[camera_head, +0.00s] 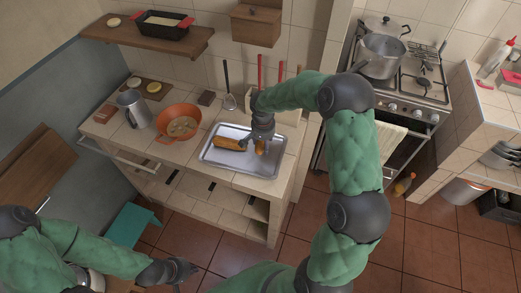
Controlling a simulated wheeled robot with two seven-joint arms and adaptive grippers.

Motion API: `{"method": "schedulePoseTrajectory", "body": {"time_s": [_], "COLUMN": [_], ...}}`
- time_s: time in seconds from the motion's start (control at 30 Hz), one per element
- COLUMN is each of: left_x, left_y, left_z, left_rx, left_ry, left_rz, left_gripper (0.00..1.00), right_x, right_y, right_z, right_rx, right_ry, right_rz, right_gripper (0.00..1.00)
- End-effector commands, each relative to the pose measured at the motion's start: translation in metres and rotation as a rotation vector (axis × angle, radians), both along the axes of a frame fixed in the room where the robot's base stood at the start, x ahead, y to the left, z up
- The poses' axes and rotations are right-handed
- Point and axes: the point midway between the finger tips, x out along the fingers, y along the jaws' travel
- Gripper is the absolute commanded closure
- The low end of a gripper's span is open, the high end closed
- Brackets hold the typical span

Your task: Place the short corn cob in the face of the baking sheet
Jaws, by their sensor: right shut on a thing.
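The grey metal baking sheet (238,161) lies on the tiled counter. A longer yellow-orange corn cob (227,143) lies in its left part. My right gripper (260,141) is over the right part of the sheet, pointing down, shut on the short corn cob (260,148). The gripper partly hides this cob, and I cannot tell whether it touches the sheet. My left gripper (183,270) is low at the bottom of the view, away from the counter, with nothing visible in it; its fingers are too small to read.
An orange pan (179,124) and a metal jug (134,108) stand on the counter left of the sheet. A wooden shelf (148,39) with a dark baking dish (162,26) hangs above. The stove (408,98) with a large pot (381,57) is at the right.

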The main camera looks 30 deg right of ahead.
Motion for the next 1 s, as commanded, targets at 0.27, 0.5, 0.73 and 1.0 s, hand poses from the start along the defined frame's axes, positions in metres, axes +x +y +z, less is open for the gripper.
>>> {"method": "schedulePoseTrajectory", "body": {"time_s": [0.27,0.5,0.73,1.0], "left_x": [0.000,0.000,0.000,0.000], "left_y": [0.000,0.000,0.000,0.000], "left_z": [-0.003,-0.009,-0.008,-0.011], "left_rx": [0.000,0.000,0.000,0.000], "left_ry": [0.000,0.000,0.000,0.000], "left_rz": [0.000,0.000,0.000,0.000], "left_gripper": [1.00,1.00,1.00,1.00], "right_x": [0.008,0.008,0.008,0.008], "right_y": [0.010,0.010,0.010,0.010], "right_z": [-0.015,-0.045,-0.045,-0.048], "right_rx": [0.000,-0.001,-0.001,-0.001], "right_ry": [0.000,-0.001,-0.002,-0.001], "right_rz": [0.002,0.000,0.000,0.000], "right_gripper": [0.79,0.79,0.79,0.32]}}
